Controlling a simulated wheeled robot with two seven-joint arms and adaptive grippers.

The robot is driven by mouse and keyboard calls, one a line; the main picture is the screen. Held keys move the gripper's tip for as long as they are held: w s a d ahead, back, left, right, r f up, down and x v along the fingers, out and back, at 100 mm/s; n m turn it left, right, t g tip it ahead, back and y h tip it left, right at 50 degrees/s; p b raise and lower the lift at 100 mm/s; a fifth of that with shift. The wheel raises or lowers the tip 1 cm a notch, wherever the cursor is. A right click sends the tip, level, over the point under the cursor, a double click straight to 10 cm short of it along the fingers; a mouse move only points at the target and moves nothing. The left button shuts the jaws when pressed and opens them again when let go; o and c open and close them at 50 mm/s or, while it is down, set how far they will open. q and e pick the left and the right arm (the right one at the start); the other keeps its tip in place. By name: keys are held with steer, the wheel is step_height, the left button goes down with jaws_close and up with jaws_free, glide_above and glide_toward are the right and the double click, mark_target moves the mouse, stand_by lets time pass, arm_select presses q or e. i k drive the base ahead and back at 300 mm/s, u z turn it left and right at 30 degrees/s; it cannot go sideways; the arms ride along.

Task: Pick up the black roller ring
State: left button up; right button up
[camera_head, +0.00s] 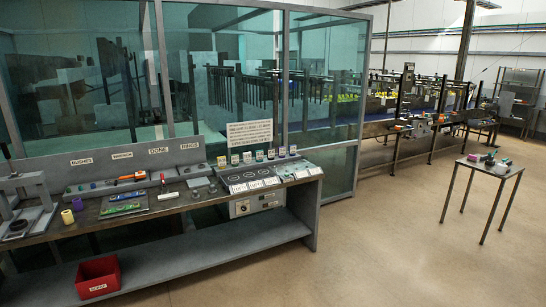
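A small dark ring-like piece (18,226) lies at the far left of the workbench (150,212), at the foot of a grey press-like frame (28,190). It looks like a black roller ring, but it is too small to be sure. A yellow ring-like piece (67,216) and a purple one (78,204) stand to its right on the bench. Neither of my grippers shows in the head view.
A red bin (98,278) sits on the bench's lower shelf. Labelled racks and a panel (262,181) with several small tags line the bench. A glass partition (220,80) stands behind. A small table (489,166) with items stands right. The floor between is clear.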

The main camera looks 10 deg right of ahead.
mark_target(271, 152)
steer(key=z, duration=0.45)
steer(key=i, duration=1.4)
steer(key=z, duration=0.45)
steer(key=i, duration=2.35)
steer(key=u, duration=0.35)
